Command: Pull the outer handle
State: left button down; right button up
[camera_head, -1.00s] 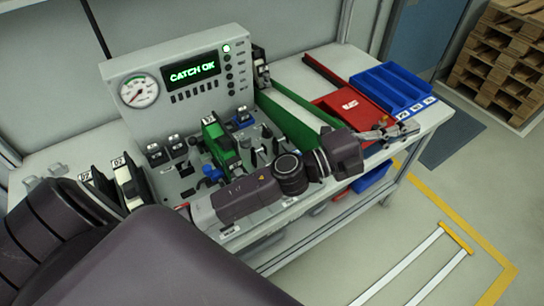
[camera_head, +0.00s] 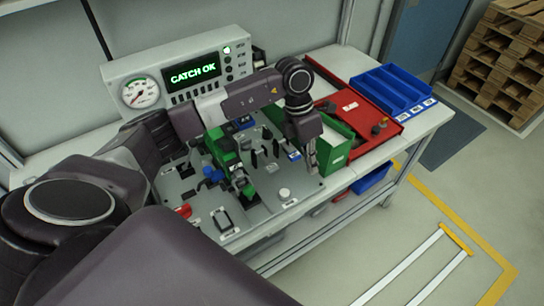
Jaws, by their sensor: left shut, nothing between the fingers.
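My left gripper (camera_head: 312,168) points down at the right edge of the grey fixture plate (camera_head: 262,208), beside the green bin (camera_head: 337,154). It looks shut with nothing in it. A green toggle clamp (camera_head: 222,146) with black parts stands on the plate, left of the gripper. My right gripper is not in view.
A red tray (camera_head: 352,108) and a blue divided bin (camera_head: 395,88) lie to the right. The floor right of the bench is mostly clear.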

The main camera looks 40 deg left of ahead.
aim_at(272, 167)
pick_arm(q)
jog(key=a+r+y, duration=0.2)
jog(key=a+y, duration=0.2)
jog(key=a, duration=0.7)
jog(key=shift+s+a+r+n+g, duration=0.25)
jog(key=shift+n+g, duration=0.15)
jog(key=shift+f, duration=0.1)
jog(key=shift+s+a+f+b, duration=0.1)
jog(key=shift+s+f+b, duration=0.1)
jog(key=shift+f+b, duration=1.2)
jog(key=shift+s+f+b, duration=0.15)
jog(key=shift+f+b, duration=0.45)
jog(key=shift+f, duration=1.45)
jog(key=shift+f, duration=0.1)
